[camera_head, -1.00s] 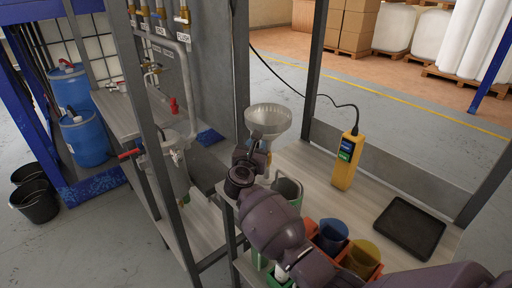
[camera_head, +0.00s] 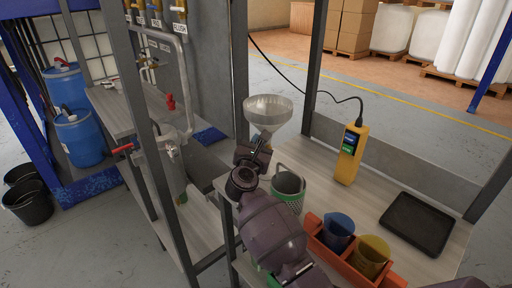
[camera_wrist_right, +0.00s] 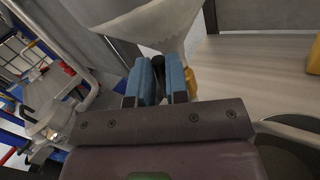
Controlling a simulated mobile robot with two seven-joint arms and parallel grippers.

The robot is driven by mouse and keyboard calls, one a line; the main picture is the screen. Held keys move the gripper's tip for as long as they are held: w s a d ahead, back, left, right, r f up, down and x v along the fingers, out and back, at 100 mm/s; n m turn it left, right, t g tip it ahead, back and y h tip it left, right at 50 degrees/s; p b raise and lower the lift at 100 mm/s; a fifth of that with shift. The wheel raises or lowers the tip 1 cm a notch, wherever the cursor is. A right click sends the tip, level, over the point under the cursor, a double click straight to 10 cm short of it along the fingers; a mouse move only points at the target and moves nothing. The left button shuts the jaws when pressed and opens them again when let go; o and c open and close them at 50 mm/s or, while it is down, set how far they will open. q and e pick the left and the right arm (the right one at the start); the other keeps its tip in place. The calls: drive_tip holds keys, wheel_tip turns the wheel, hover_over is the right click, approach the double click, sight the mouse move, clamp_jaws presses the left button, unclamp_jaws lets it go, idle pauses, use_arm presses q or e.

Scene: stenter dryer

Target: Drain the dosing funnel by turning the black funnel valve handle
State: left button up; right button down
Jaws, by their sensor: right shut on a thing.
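The pale translucent dosing funnel (camera_head: 268,106) stands above the bench by the frame post, and its cone fills the top of the right wrist view (camera_wrist_right: 150,20). The black funnel valve handle (camera_wrist_right: 157,66) is a small dark piece below the cone, between the blue finger pads. My right gripper (camera_wrist_right: 159,80) is shut on this handle. In the head view the right gripper (camera_head: 258,143) is just under the funnel, and it and the wrist hide the valve. How far the handle is turned cannot be seen. My left gripper is not in view.
A grey-green beaker (camera_head: 288,190) stands close to my right wrist. An orange-red rack (camera_head: 324,245) holds a blue jug (camera_head: 338,228) and a yellow jug (camera_head: 371,255). A yellow handheld meter (camera_head: 350,155) and a black tray (camera_head: 417,224) are to the right. A steel post (camera_head: 239,75) is left of the funnel.

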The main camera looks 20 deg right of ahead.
use_arm(q)
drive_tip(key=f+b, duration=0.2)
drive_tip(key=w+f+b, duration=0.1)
drive_tip(key=b, duration=0.1)
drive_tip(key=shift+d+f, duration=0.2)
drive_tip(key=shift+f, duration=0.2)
use_arm(e)
drive_tip(key=shift+s+d+f+m+t+h, duration=0.15)
drive_tip(key=shift+s+m+h, duration=0.15)
drive_tip(key=shift+m, duration=0.25)
drive_tip(key=shift+s+d+f+m+t+h, duration=0.1)
drive_tip(key=shift+s+f+m+t+h, duration=0.1)
drive_tip(key=shift+s+m, duration=0.3)
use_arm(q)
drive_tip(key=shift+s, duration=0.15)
use_arm(e)
drive_tip(key=shift+w, duration=0.1)
drive_tip(key=c, duration=1.1)
unclamp_jaws()
drive_tip(key=shift+c, duration=0.2)
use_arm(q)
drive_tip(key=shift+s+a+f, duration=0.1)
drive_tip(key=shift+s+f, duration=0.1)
use_arm(e)
drive_tip(key=shift+o, duration=0.2)
